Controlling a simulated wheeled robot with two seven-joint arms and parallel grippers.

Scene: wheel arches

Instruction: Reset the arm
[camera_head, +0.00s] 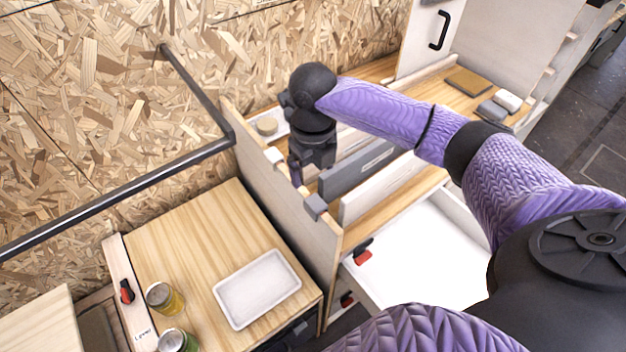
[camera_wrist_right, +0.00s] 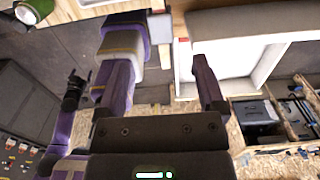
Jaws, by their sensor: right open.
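My right arm reaches in from the right in the head view, its purple links crossing above an open drawer. My right gripper (camera_head: 298,168) points down over the wooden cabinet, beside its upright side panel, and is partly hidden by the wrist. In the right wrist view its two dark fingers (camera_wrist_right: 163,82) stand wide apart with nothing held between them. In that view a purple arm, apparently my left one, ends in a small dark gripper (camera_wrist_right: 74,90) at the left. Its jaws are too small to read.
The open white drawer (camera_head: 425,262) lies below the right arm. The cabinet side panel (camera_head: 285,195) stands close to the right gripper. A white tray (camera_head: 257,288) and two jars (camera_head: 165,298) sit on the lower wooden top. A dark rail (camera_head: 130,192) runs along the chipboard wall.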

